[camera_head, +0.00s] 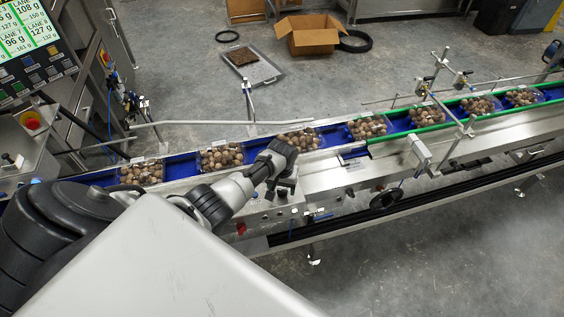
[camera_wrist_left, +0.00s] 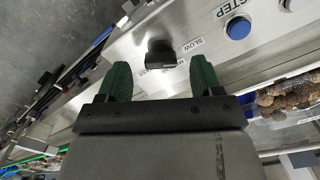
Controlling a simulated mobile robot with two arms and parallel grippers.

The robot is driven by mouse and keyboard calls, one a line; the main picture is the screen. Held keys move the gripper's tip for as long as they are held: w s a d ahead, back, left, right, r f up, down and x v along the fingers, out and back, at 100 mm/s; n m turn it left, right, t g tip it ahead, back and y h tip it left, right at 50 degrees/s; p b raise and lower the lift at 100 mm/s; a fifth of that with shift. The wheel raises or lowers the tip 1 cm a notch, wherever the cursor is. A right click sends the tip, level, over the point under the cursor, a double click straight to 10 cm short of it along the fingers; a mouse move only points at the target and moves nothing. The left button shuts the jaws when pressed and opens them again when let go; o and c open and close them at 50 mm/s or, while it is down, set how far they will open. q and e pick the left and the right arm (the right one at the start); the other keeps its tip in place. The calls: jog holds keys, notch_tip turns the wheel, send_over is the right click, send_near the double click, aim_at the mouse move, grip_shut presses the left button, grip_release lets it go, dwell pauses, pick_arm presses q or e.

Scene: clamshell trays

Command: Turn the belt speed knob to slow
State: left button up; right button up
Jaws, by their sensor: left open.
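The black belt speed knob (camera_wrist_left: 160,53) is on the metal control panel (camera_wrist_left: 130,50) in the left wrist view. A SLOW label (camera_wrist_left: 193,45) is beside it on the right; another label below it is partly hidden. My left gripper (camera_wrist_left: 160,68) is open, its two green fingers on either side of the knob in the picture and pointing toward the panel. I cannot tell whether they touch it. In the head view my left gripper (camera_head: 285,184) is over the conveyor's front panel, and the knob cannot be made out there.
A blue STEP button (camera_wrist_left: 238,28) is on the panel to the right of the knob. Behind the panel, the blue conveyor belt (camera_head: 182,167) carries several clear trays of brown round items, such as one tray (camera_head: 220,157). An open cardboard box (camera_head: 307,36) is on the floor behind.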

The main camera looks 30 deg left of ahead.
aim_at(282, 191)
pick_arm(q)
notch_tip(282, 191, up, 8)
jog(key=shift+r, duration=0.15)
dwell(0.6)
